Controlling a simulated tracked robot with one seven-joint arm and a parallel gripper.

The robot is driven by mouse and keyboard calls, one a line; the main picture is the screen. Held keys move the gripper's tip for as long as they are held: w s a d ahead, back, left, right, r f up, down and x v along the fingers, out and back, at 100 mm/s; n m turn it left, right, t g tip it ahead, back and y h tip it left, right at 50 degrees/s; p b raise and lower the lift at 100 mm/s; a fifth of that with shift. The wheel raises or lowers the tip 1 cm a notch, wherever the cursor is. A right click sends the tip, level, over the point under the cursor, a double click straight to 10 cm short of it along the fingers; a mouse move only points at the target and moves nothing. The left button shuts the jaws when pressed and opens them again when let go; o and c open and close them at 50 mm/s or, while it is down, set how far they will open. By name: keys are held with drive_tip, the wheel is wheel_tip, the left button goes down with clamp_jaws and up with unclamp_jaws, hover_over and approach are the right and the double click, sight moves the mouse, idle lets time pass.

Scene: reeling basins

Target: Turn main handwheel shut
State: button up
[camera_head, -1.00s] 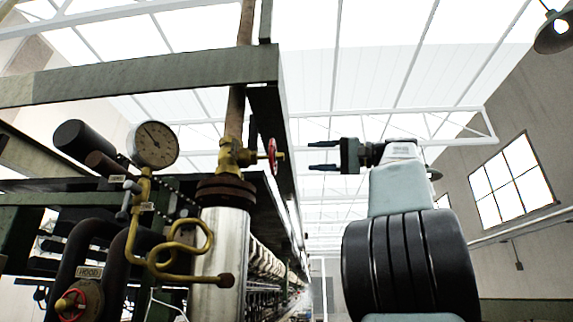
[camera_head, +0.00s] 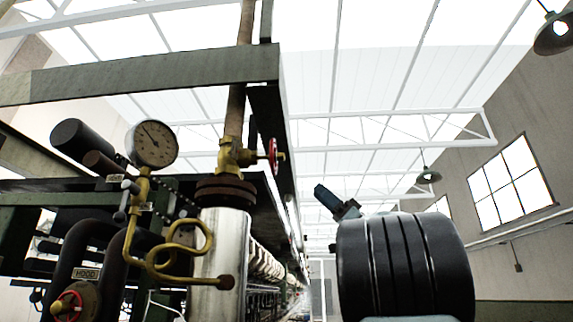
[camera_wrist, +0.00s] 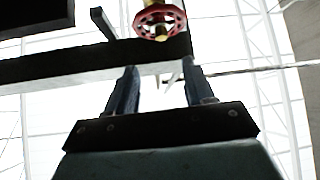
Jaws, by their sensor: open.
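A red handwheel (camera_head: 273,157) sits edge-on at the right side of a brass valve (camera_head: 233,157) on the vertical pipe. In the wrist view the red handwheel (camera_wrist: 160,20) shows its spoked face at the top centre, beyond and above the fingertips. My gripper (camera_wrist: 158,78) is open, with nothing between its two fingers, and apart from the wheel. In the head view only part of my gripper end (camera_head: 328,197) shows above my dark arm joint, right of the valve; its fingers are not clear there.
A pressure gauge (camera_head: 152,144) on curled brass tubing stands left of the pipe. A second, smaller red handwheel (camera_head: 68,306) is at lower left by a HOOD label. A green beam (camera_head: 140,78) crosses above the valve. Space between valve and arm is clear.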

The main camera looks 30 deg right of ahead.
sight(277, 157)
drive_tip(key=x, duration=1.3)
drive_tip(key=shift+a+r, duration=0.2)
drive_tip(key=shift+r, duration=0.1)
drive_tip(key=shift+w, duration=0.1)
clamp_jaws()
